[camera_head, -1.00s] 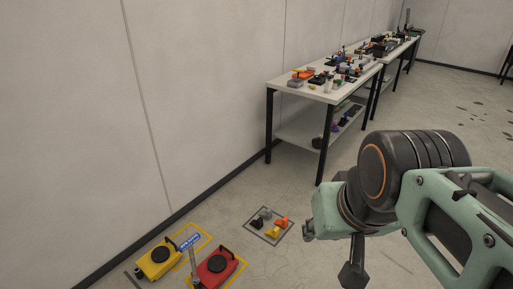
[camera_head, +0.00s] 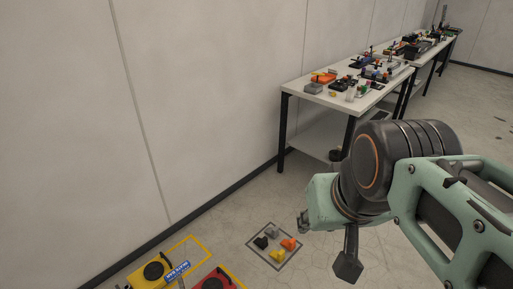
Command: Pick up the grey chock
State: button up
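A small grey chock (camera_head: 272,232) lies on the floor inside a dark-outlined square (camera_head: 254,249). Beside it are a black chock (camera_head: 261,242), an orange chock (camera_head: 289,244) and a yellow chock (camera_head: 278,255). My arm fills the right of the view, with its green and black links in front of the table. Only a small part of my gripper (camera_head: 303,222) seems to show at the arm's left side, above and to the right of the chocks. Its fingers cannot be made out clearly, nor whether they are open.
A yellow machine (camera_head: 150,273) and a red machine (camera_head: 215,284) stand on yellow-outlined floor areas at the lower left. A white table (camera_head: 310,100) with many small items stands along the wall, and another table is behind it. The floor around the square is clear.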

aim_at(274, 232)
jog(key=i+l+u, duration=0.45)
jog(key=i+l, duration=0.9)
jog(key=l, duration=0.1)
